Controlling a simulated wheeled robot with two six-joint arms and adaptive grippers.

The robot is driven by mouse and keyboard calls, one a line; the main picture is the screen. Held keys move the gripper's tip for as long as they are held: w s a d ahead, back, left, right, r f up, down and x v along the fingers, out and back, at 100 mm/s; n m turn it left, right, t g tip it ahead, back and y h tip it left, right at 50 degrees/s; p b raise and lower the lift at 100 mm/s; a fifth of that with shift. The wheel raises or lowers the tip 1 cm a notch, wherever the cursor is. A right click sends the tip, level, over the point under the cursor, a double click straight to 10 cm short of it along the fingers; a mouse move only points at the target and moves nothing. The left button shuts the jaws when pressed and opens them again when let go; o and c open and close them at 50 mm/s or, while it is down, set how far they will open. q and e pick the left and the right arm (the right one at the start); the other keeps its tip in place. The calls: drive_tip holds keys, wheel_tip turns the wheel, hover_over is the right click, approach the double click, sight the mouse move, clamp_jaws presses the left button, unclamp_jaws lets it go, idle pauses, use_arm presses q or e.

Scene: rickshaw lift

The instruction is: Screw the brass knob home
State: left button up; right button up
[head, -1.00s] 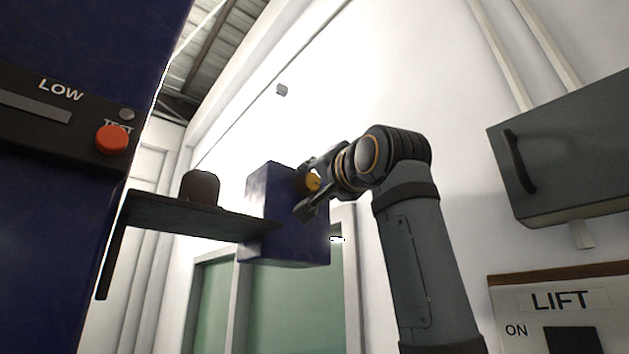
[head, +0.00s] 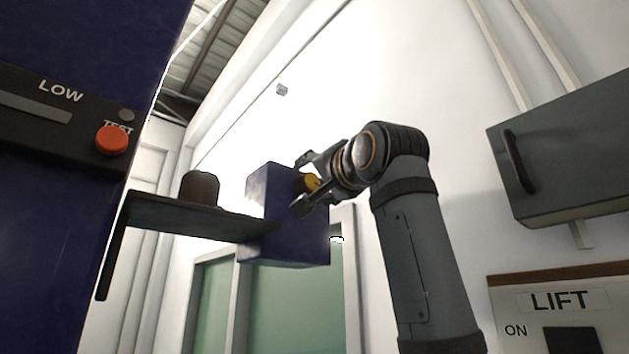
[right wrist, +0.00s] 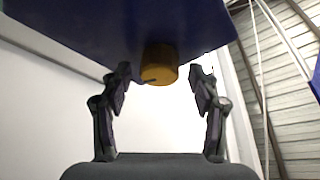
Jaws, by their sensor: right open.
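The brass knob (head: 311,182) sits on the right-hand face of a dark blue box (head: 272,215). In the right wrist view the knob (right wrist: 159,64) is a short yellow-brown cylinder on the underside of the blue surface (right wrist: 110,25). My right gripper (head: 300,182) is open, with one finger on each side of the knob. In the right wrist view its fingertips (right wrist: 160,78) stand apart from the knob, with a gap on both sides. Nothing is held. How far the knob is screwed in cannot be told. My left gripper is not in view.
A dark shelf (head: 180,215) with a brown rounded object (head: 200,188) reaches to the blue box. A large blue cabinet with an orange button (head: 112,140) stands at the left. A grey wall cabinet (head: 560,150) and a LIFT panel (head: 560,300) are at the right.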

drive_tip(key=shift+s, duration=0.1)
drive_tip(key=v, duration=1.2)
drive_tip(key=shift+f, duration=0.1)
